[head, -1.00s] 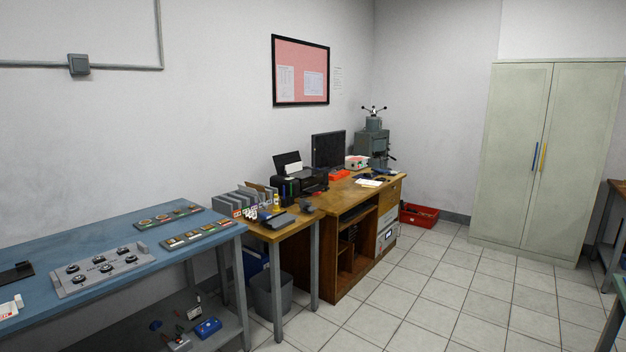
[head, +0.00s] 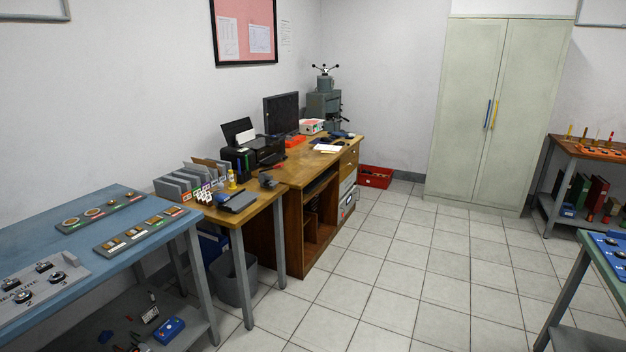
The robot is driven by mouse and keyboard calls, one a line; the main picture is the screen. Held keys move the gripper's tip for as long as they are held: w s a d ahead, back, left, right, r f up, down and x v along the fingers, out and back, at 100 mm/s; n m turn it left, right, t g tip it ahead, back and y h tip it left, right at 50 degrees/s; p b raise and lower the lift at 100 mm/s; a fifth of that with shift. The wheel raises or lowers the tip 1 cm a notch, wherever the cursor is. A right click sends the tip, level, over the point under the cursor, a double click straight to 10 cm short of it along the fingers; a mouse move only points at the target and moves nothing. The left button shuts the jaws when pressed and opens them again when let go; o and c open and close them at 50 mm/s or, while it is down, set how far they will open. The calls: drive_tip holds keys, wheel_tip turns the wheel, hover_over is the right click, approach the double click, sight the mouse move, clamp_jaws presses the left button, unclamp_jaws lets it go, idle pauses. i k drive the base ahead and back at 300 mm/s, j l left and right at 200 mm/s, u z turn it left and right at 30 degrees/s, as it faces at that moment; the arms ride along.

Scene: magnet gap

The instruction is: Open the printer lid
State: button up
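A black printer (head: 256,152) stands on the wooden desk (head: 318,163), near its left end and against the back wall. A dark panel stands up at its rear with a white sheet in front of it. I cannot tell from this distance whether its lid is open or shut. My gripper does not show in the head view.
A blue workbench (head: 60,230) and a small side table (head: 262,203) stand left of the desk. A grey bin (head: 235,280) sits below. A green bench (head: 590,268) stands at right, before a cabinet (head: 490,110). The tiled floor (head: 400,270) between is clear.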

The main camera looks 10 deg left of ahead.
sight(260, 143)
drive_tip(key=i+u, duration=0.4)
drive_tip(key=i, duration=1.65)
drive_tip(key=i+z, duration=0.1)
drive_tip(key=i, duration=0.45)
drive_tip(key=i+j, duration=0.15)
drive_tip(key=i, duration=0.45)
drive_tip(key=i+j+z, duration=0.15)
drive_tip(key=i, duration=0.4)
drive_tip(key=i+j, duration=0.1)
drive_tip(key=i, duration=0.45)
drive_tip(key=i+j+z, duration=0.15)
drive_tip(key=i+z, duration=0.15)
drive_tip(key=i, duration=0.2)
drive_tip(key=i+j+z, duration=0.35)
drive_tip(key=i, duration=0.15)
